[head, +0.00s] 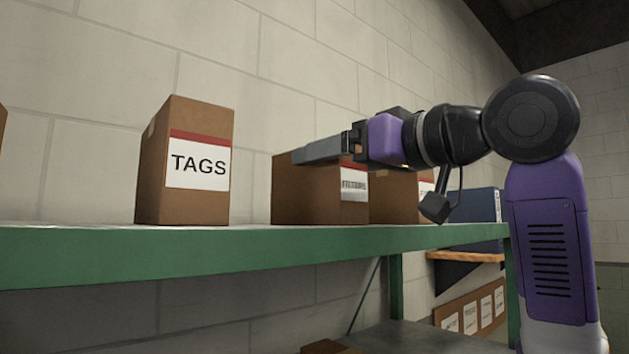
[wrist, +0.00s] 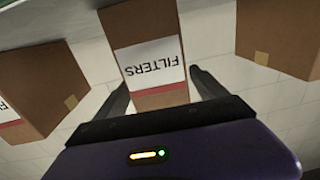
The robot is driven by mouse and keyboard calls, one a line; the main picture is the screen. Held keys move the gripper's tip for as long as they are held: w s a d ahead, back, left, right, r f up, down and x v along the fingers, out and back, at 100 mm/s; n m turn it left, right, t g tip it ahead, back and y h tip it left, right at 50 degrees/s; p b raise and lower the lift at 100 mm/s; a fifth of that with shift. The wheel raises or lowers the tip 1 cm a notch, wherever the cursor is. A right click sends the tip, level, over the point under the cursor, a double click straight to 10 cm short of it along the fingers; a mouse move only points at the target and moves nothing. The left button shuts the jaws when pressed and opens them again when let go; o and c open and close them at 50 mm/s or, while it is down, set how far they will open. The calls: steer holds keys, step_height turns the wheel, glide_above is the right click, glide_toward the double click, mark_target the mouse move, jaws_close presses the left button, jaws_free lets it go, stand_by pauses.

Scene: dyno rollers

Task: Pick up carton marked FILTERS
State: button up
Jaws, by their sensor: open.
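The brown carton marked FILTERS (head: 300,195) stands upright on the green-edged shelf in the head view, its label partly blurred and its top partly covered by my gripper (head: 297,157). In the wrist view the carton marked FILTERS (wrist: 150,20) is at the centre, its white label with a red band reading upside down. My gripper (wrist: 158,80) is open, with one finger on each side of that carton in the picture. I cannot tell whether either finger touches it. The carton's far side is hidden.
A carton marked TAGS (head: 183,170) stands to the left on the green shelf (head: 150,262). Another brown carton (head: 395,200) stands close on the right, partly hidden. A blue box (head: 480,204) is beyond it. A block wall is behind.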

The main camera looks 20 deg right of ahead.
steer(key=shift+f+p+x, duration=0.1)
steer(key=shift+p+x, duration=0.25)
steer(key=shift+x, duration=0.6)
steer(key=shift+f+p+x, duration=0.15)
steer(key=shift+p+x, duration=0.2)
steer(key=shift+x, duration=0.65)
jaws_close()
steer(key=shift+r, duration=0.15)
